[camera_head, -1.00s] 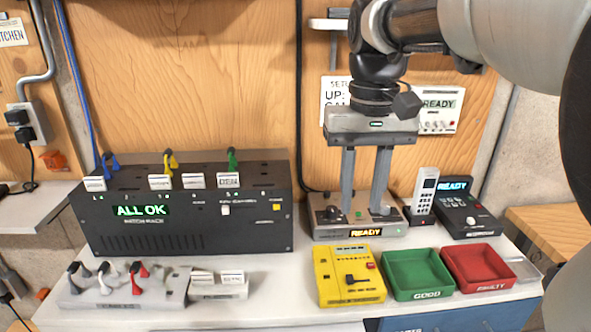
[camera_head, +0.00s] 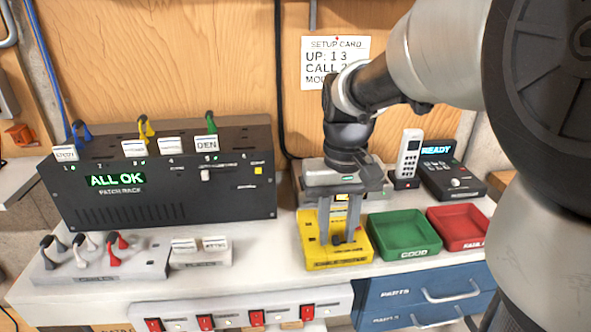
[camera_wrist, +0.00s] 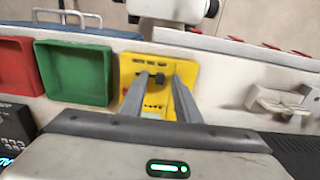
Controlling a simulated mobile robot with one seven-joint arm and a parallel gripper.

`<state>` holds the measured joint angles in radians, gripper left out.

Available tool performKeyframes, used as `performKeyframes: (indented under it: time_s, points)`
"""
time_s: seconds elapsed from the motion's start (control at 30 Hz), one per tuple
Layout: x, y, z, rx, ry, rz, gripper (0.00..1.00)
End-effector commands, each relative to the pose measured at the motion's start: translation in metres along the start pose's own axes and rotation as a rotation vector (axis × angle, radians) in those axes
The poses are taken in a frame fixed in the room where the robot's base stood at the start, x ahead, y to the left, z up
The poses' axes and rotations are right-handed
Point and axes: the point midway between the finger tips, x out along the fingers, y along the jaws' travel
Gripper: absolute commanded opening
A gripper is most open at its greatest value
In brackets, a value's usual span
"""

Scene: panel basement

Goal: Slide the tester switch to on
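The yellow tester (camera_head: 313,246) is a flat box on the white bench top, left of the green tray. My gripper (camera_head: 344,240) points down over its right part, its two fingers reaching close to the top face. In the wrist view the yellow tester (camera_wrist: 186,74) lies beyond my gripper (camera_wrist: 163,76). The fingers are apart, with a small dark switch part (camera_wrist: 158,82) showing between them. Whether they touch it, I cannot tell. The fingers hide much of the tester's face, and the switch position is not readable.
The green tray (camera_head: 406,253) marked GOOD stands right beside the tester, then a red tray (camera_head: 484,246). A black patch rack (camera_head: 170,205) reading ALL OK is at left. Behind are a handset (camera_head: 409,153) and a dark READY unit (camera_head: 455,185). Blue drawers (camera_head: 400,300) are below.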

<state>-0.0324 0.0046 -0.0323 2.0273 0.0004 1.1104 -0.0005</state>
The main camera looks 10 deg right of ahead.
Motion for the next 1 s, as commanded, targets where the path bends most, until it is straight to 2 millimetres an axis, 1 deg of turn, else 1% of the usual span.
performKeyframes:
  time_s: [0.27, 0.3, 0.43, 0.47, 0.67, 0.87, 1.0]
  points:
    - [0.001, 0.0, 0.0, 0.0, 0.001, 0.0, 0.3]
    - [0.001, 0.0, 0.0, 0.0, 0.001, 0.0, 0.23]
    - [0.001, 0.0, 0.0, 0.0, 0.001, 0.0, 0.01]
    - [0.001, 0.0, 0.0, 0.0, 0.001, 0.0, 0.0]
    - [0.001, 0.0, 0.0, 0.0, 0.001, 0.0, 0.0]
    - [-0.001, 0.018, 0.0, 0.003, 0.001, 0.0, 0.0]
    - [0.0, 0.019, -0.001, 0.001, 0.002, 0.001, 0.0]
